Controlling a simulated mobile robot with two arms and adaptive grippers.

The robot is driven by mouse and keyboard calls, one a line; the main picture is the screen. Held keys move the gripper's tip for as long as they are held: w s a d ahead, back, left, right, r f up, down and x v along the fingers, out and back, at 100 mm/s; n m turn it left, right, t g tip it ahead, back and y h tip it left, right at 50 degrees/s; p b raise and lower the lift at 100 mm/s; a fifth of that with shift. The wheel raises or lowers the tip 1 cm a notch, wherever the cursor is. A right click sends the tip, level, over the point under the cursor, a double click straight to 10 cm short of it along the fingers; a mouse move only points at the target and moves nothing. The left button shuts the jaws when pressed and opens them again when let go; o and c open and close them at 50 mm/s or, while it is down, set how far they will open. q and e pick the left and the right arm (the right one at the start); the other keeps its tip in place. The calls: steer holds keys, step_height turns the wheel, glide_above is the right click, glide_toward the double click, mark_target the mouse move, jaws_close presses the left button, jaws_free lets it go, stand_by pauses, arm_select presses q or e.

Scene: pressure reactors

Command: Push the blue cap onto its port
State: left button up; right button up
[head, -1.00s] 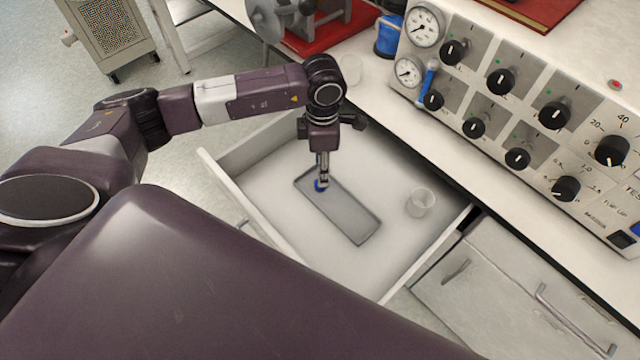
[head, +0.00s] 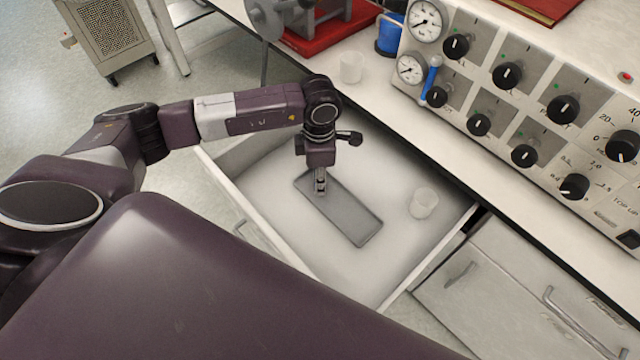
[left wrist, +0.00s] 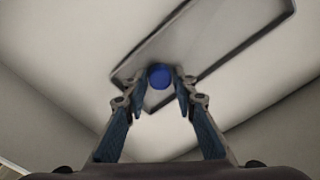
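The blue cap (left wrist: 160,76) shows in the left wrist view as a round blue disc between the two fingertips of my left gripper (left wrist: 161,82). The tips lie close on both sides of it; whether they press on it I cannot tell. Behind it is the grey tray (head: 352,218), lying in an open white drawer. In the head view the left gripper (head: 320,186) points down over the tray's upper left end, and the cap is hidden there. I cannot make out the port. My right gripper is not in view.
A small clear beaker (head: 423,203) stands in the drawer (head: 285,258) right of the tray. The drawer walls surround the gripper. Above is the white counter (head: 440,140) with a control panel (head: 520,105), another beaker (head: 352,67) and a red-based device (head: 325,38).

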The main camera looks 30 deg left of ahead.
arm_select(q)
steer(key=c, duration=0.4)
steer(key=shift+r, duration=0.1)
steer(key=shift+r+p, duration=0.45)
steer(key=shift+r, duration=0.1)
step_height(320, 180, up, 19)
steer(key=p, duration=1.1)
steer(key=shift+f, duration=0.1)
